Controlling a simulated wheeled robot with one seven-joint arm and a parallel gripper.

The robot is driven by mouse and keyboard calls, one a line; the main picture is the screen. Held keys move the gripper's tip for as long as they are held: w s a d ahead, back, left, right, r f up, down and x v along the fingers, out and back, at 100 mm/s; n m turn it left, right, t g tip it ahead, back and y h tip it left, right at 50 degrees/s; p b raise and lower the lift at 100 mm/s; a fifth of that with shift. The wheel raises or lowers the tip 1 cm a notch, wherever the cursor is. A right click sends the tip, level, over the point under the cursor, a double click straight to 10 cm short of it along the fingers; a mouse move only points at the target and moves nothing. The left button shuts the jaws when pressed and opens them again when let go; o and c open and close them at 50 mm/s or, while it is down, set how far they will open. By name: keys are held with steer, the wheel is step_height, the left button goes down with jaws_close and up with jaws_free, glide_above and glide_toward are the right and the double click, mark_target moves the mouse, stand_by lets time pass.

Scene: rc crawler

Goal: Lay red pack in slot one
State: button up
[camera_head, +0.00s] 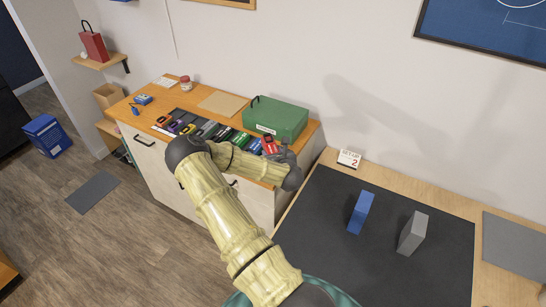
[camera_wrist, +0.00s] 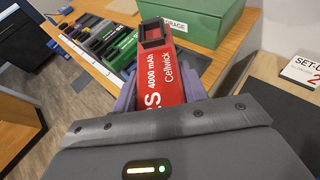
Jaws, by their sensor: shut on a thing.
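The red pack (camera_wrist: 172,80), with white lettering and a dark socket at its top end, is between the purple fingers of my gripper (camera_wrist: 163,84), which is shut on it. In the head view the red pack (camera_head: 269,145) shows only in part beside my gripper (camera_head: 274,149), at the right end of the cabinet top. A dark slotted rack (camera_head: 186,115) on the cabinet holds a row of several coloured packs; it also shows at upper left in the wrist view (camera_wrist: 82,22). My arm hides part of its front. Slot numbers are not readable.
A green storage box (camera_head: 276,117) stands right behind the held pack. A tan board (camera_head: 221,103) lies behind the rack. At right, a dark mat (camera_head: 330,230) bears a blue block (camera_head: 361,212) and a grey block (camera_head: 413,233). A small card (camera_head: 349,158) stands behind it.

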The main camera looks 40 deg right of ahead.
stand_by(0.3)
steer(key=shift+f+p, duration=0.85)
steer(key=shift+f, duration=2.2)
steer(key=shift+f+p, duration=0.45)
steer(key=shift+f, duration=1.55)
steer(key=o, duration=1.3)
steer(key=shift+w, duration=0.1)
